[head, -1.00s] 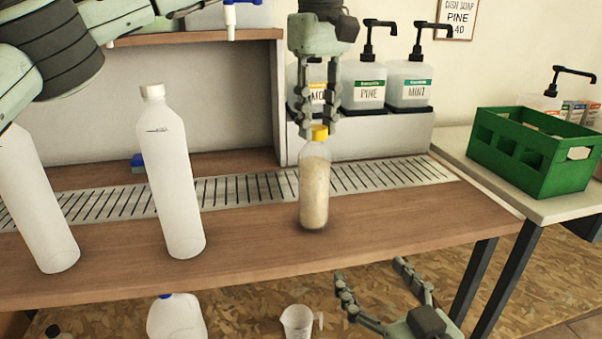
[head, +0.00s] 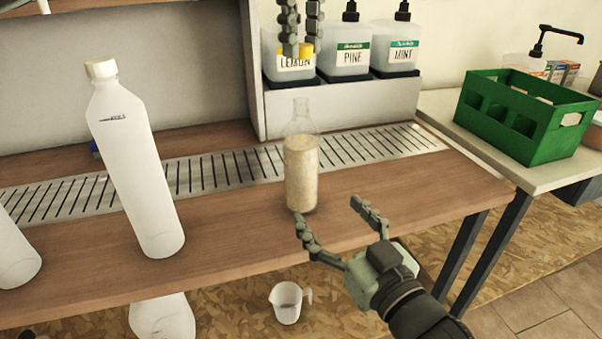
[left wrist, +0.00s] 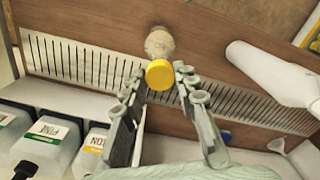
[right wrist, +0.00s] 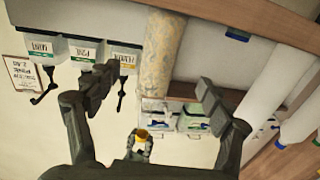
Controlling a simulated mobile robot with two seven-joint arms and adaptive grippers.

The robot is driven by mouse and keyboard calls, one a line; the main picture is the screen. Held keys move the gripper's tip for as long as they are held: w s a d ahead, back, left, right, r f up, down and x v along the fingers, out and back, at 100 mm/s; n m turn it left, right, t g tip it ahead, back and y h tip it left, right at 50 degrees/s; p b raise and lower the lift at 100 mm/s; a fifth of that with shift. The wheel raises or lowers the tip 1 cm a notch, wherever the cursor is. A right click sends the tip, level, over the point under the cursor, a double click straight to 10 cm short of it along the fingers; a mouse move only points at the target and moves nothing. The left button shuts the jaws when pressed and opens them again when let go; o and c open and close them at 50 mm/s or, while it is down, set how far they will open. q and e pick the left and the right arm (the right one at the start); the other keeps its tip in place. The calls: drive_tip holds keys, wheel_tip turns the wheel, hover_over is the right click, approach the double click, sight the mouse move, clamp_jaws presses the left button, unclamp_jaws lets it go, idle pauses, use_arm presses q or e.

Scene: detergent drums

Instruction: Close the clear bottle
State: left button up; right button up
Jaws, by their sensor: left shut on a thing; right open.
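The clear bottle (head: 301,165) stands upright on the wooden counter, filled with pale, grainy contents, its neck uncapped. My left gripper (head: 303,40) is above it, shut on the yellow cap (head: 307,51), with a clear gap down to the bottle's mouth. In the left wrist view the cap (left wrist: 159,74) sits between the fingertips, and the bottle (left wrist: 159,44) shows beyond it. My right gripper (head: 330,212) is open in front of the bottle, low near the counter's front edge. In the right wrist view the bottle (right wrist: 163,55) appears between and beyond the open fingers, apart from them.
A tall white bottle (head: 135,165) stands left on the counter, another (head: 12,255) at the left edge. Pump dispensers (head: 345,52) stand behind. A green crate (head: 525,118) is on the right table. A measuring cup (head: 287,302) is below. The counter right of the clear bottle is free.

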drive_tip(key=x, duration=1.1)
drive_tip(key=shift+w+a, duration=0.1)
drive_tip(key=shift+a, duration=0.05)
drive_tip(key=c, duration=1.8)
use_arm(q)
hover_over(301, 119)
drive_tip(key=w, duration=0.1)
drive_tip(key=shift+w+f, duration=0.1)
drive_tip(key=shift+f, duration=2.4)
drive_tip(key=shift+f, duration=0.1)
drive_tip(key=shift+d+f, duration=0.1)
drive_tip(key=shift+f, duration=0.7)
drive_tip(key=shift+f, duration=0.6)
use_arm(e)
clamp_jaws()
